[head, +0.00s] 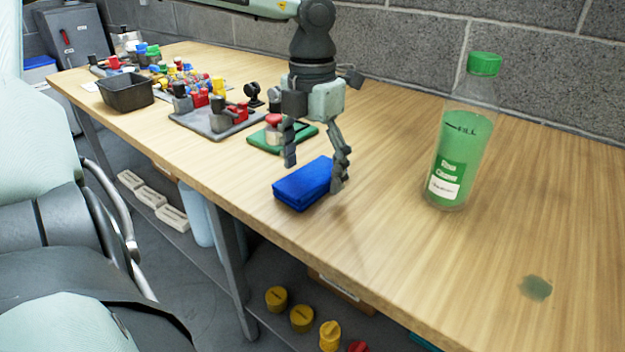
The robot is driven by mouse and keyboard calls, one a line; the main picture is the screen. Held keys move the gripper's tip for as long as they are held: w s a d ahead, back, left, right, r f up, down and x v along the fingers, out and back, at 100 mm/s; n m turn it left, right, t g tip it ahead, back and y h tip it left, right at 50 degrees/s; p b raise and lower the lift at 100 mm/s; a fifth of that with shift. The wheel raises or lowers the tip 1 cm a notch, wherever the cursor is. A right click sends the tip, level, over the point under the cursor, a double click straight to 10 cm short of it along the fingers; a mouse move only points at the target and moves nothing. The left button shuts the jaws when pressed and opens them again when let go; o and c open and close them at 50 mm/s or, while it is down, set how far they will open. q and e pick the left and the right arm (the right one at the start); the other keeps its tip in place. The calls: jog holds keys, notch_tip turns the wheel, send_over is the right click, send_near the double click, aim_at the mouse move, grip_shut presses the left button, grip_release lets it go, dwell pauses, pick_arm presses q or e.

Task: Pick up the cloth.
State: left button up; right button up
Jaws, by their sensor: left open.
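The cloth (300,184) is a folded blue pad lying on the wooden table near its front edge. My left gripper (314,178) points down over the cloth with its fingers apart. One finger is above the cloth's far left side, and the other is beside its right end. I cannot tell whether the fingers touch the cloth. My right gripper is not in view.
A clear bottle (462,140) of green liquid with a green cap stands to the right. A black bin (126,93) and trays of parts stand left. A dark spot (535,288) marks the table at right.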

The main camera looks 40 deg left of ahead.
pick_arm(q)
jog(key=shift+f, duration=0.1)
jog(key=shift+c, duration=0.5)
jog(key=shift+c, duration=1)
jog(key=c, duration=0.9)
jog(key=shift+c, duration=0.2)
